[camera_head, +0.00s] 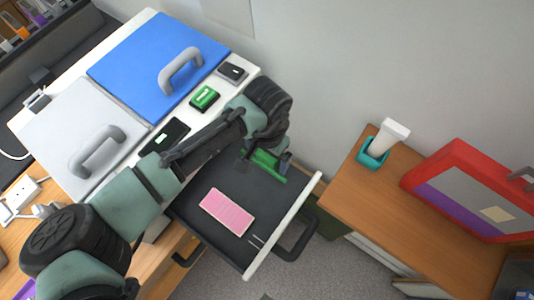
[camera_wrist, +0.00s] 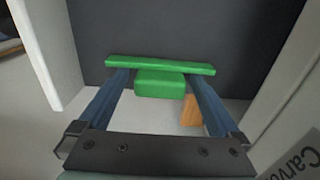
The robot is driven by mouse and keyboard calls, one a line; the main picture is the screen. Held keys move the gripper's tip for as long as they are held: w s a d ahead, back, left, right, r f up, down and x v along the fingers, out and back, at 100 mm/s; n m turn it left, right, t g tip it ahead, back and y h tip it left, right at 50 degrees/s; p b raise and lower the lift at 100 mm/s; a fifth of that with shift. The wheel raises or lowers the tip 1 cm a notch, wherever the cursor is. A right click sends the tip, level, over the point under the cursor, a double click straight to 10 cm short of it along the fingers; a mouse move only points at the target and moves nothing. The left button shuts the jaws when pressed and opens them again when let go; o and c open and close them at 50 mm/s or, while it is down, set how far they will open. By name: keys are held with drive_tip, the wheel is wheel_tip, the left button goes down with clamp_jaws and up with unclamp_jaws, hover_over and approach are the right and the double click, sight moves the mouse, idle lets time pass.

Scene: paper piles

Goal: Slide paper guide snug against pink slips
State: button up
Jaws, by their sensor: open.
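The pink slips (camera_head: 228,212) lie as a flat pile on the dark floor of the pulled-out tray (camera_head: 205,190). The paper guide (camera_head: 268,166), a green bar with a block on it, is at the tray's upper right side, apart from the slips. My gripper (camera_head: 270,157) is at the guide, and my arm hides part of that area. In the wrist view, my gripper (camera_wrist: 160,76) is open with a finger on each side of the green block of the guide (camera_wrist: 160,64). I cannot tell whether the fingers touch it. The slips are not seen there.
The tray has a white front (camera_head: 285,225) with dark handles. A machine with a blue lid (camera_head: 155,65) and a grey lid (camera_head: 85,135) stands at the left. A wooden cabinet (camera_head: 350,190) with a red-framed box (camera_head: 470,190) stands at the right.

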clamp_jaws()
idle(0.4)
